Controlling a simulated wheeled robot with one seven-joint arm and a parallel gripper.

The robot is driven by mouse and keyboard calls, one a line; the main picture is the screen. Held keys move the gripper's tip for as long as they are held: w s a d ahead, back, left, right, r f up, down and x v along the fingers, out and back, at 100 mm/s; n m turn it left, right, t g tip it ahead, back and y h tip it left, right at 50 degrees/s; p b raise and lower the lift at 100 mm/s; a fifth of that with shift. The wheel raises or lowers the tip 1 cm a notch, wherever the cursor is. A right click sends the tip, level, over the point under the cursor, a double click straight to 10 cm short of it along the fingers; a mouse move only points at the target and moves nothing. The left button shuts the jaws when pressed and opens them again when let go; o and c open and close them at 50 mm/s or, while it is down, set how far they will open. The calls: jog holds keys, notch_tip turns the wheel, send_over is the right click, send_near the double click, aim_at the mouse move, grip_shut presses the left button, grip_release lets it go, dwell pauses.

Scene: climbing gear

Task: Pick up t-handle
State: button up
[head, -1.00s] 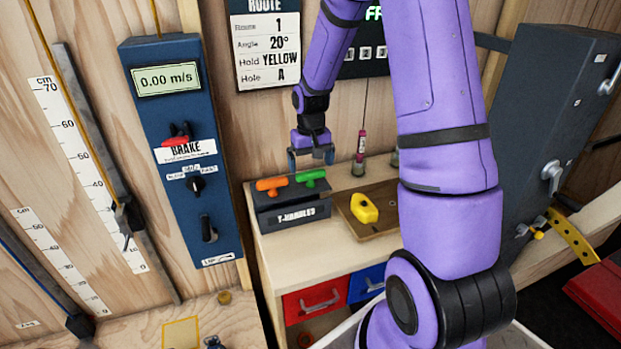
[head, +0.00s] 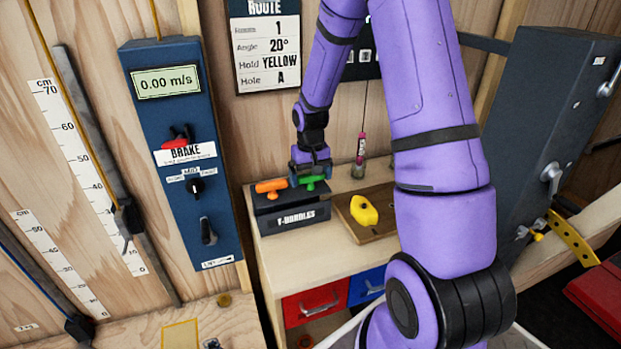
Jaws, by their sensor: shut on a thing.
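Two T-handles stand in a dark grey box (head: 293,216) labelled "T-HANDLES" on the wooden shelf. The orange T-handle (head: 270,186) is on the left and is free of my gripper. The green T-handle (head: 312,182) is on the right. My gripper (head: 310,179) points down over the box and is shut on the green T-handle, with its fingers on either side of the bar. The handle's shaft is hidden inside the box, and it still sits at the box top.
A yellow climbing hold (head: 364,211) lies on a wooden board right of the box. A small pink-topped item (head: 361,146) stands behind. A blue brake panel (head: 185,150) is on the wall at left. Red (head: 314,303) and blue (head: 366,285) drawers are below.

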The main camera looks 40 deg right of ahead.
notch_tip(320, 180, up, 18)
dwell(0.7)
